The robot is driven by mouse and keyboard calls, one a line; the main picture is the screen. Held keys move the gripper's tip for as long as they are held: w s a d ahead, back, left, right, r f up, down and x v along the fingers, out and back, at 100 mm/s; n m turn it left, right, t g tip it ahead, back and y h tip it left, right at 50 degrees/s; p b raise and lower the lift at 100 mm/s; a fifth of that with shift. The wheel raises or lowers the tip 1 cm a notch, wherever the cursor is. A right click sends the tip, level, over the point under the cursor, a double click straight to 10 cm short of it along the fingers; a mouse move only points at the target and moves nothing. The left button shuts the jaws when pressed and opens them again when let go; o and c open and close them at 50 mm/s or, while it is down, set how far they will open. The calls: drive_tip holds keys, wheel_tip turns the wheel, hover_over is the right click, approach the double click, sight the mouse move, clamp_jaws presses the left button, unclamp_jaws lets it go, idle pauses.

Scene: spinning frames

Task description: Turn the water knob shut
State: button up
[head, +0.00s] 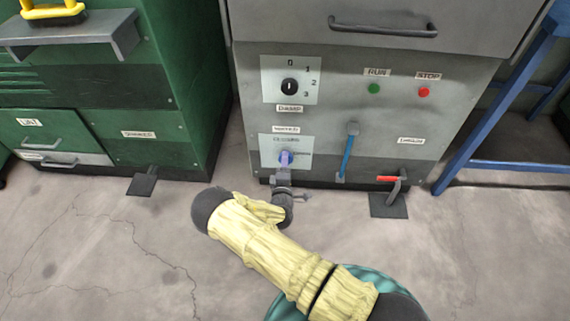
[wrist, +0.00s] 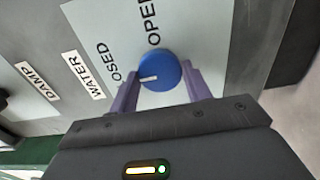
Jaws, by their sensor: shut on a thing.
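The water knob (wrist: 160,70) is round and blue on a pale plate in the wrist view. Its white mark points left in that picture, toward the side of a partly hidden label ending "OSED" (wrist: 108,65). The word "OPEN" (wrist: 151,22) is above the knob. My gripper (wrist: 158,78) has its two purple fingers on opposite sides of the knob, shut on it. In the head view my gripper (head: 285,159) is against the plate low on the grey machine (head: 345,80), and covers most of the knob there.
A black damp dial (head: 289,87) is above. A blue lever (head: 348,150) and a red-handled lever (head: 389,180) are to the right. Green (head: 374,88) and red (head: 424,92) buttons are higher. A green cabinet (head: 110,90) stands left, a blue frame (head: 500,95) right.

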drive_tip(key=o, duration=1)
drive_tip(key=shift+s, duration=0.1)
drive_tip(key=s+p, duration=0.2)
drive_tip(key=s, duration=0.3)
drive_tip(key=s+p, duration=0.2)
drive_tip(key=s, duration=0.4)
drive_tip(key=s+p, duration=0.2)
drive_tip(key=s, duration=0.4)
drive_tip(key=shift+s+a, duration=0.15)
drive_tip(key=shift+a, duration=0.2)
